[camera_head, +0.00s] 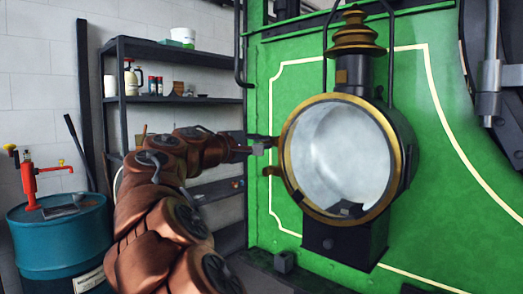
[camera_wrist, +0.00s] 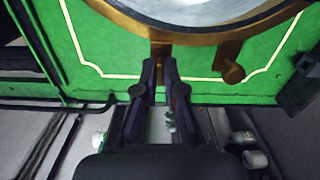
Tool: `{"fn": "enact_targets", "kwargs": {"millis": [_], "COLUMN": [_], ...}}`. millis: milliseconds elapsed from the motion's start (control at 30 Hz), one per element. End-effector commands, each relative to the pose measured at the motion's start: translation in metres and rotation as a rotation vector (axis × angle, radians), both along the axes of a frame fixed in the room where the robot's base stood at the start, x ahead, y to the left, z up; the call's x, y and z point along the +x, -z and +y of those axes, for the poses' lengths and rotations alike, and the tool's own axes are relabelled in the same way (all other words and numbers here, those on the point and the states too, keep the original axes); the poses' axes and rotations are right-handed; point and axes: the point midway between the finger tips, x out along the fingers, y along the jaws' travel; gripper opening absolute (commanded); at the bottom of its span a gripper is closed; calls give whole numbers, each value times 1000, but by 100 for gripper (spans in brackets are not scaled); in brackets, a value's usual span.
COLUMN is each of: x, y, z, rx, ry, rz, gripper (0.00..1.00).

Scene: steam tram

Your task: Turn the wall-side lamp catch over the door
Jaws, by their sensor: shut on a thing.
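The lamp (camera_head: 352,75) is black with a brass cowl and hangs on the green tram panel. Its round glass door (camera_head: 340,150) has a brass rim and looks closed. A brass catch sits at the rim's left edge, between my fingertips; it shows in the wrist view (camera_wrist: 160,47). My gripper (camera_head: 262,148) is shut on this catch, its fingers (camera_wrist: 161,66) on either side. A second brass piece with a round knob (camera_head: 270,171) is just below, apart from my gripper; it is to the right in the wrist view (camera_wrist: 232,68). The exact turn of the held catch is hard to see.
A dark shelf rack (camera_head: 180,102) with jars and tins stands behind my arm. A blue drum (camera_head: 60,245) with a red pump (camera_head: 32,180) is at the left. Black bars frame the lamp, and dark machinery (camera_head: 490,90) is at the right.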

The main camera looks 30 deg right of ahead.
Motion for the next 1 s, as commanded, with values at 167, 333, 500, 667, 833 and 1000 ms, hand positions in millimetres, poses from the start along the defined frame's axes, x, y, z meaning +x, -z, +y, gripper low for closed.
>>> {"fn": "enact_targets", "kwargs": {"millis": [167, 333, 500, 667, 833, 1000], "x": [1, 1, 1, 1, 1, 0], "y": [-1, -2, -3, -3, -4, -2], "z": [2, 1, 1, 2, 2, 1], "rx": [8, 14, 16, 15, 15, 18], "ry": [-5, -4, -5, -5, -6, -4], "rz": [-65, -91, -100, -100, -100, -98], "gripper": [0, 0, 0, 0, 14, 32]}}
